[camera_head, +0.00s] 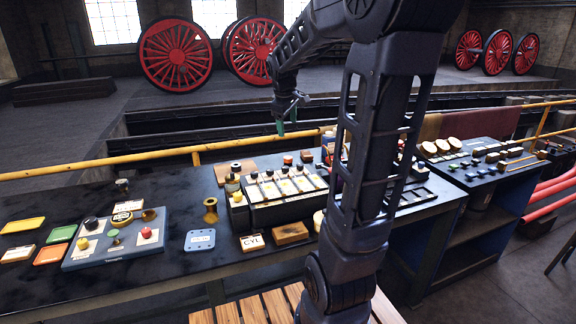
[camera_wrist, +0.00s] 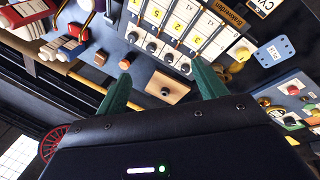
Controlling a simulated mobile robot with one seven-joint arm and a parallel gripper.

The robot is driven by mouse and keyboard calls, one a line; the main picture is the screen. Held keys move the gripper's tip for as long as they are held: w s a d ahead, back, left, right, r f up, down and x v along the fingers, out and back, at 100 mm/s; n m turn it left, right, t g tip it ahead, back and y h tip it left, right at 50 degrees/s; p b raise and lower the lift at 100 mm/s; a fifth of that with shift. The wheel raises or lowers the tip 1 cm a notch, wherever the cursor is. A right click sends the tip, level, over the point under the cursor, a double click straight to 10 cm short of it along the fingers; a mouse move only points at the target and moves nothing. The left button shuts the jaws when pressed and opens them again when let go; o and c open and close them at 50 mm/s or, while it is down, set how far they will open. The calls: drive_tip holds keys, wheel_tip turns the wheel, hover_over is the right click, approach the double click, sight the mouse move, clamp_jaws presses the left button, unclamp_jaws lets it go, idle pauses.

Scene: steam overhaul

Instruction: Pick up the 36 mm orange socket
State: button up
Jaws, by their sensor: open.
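A wooden block (camera_wrist: 178,88) with a dark round part lies below the fingers. The numbered card tray (camera_head: 270,214) is close by. A yellow rail (camera_head: 220,146) runs behind the bench. A blue-grey board (camera_head: 85,258) holds small parts.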

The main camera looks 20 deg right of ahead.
drive_tip(key=w+d+f+n, duration=0.2)
drive_tip(key=w+f+n, duration=0.1)
drive_tip(key=w, duration=0.7)
drive_tip(key=n+g+h, duration=0.2)
drive_tip(key=n, duration=0.7)
approach(288, 157)
drive_tip(key=f, duration=0.1)
drive_tip(key=shift+x, duration=5.65)
drive_tip(key=shift+s, duration=0.15)
drive_tip(key=c, duration=1.4)
drive_tip(key=shift+o, duration=0.2)
drive_tip(key=shift+r, duration=0.1)
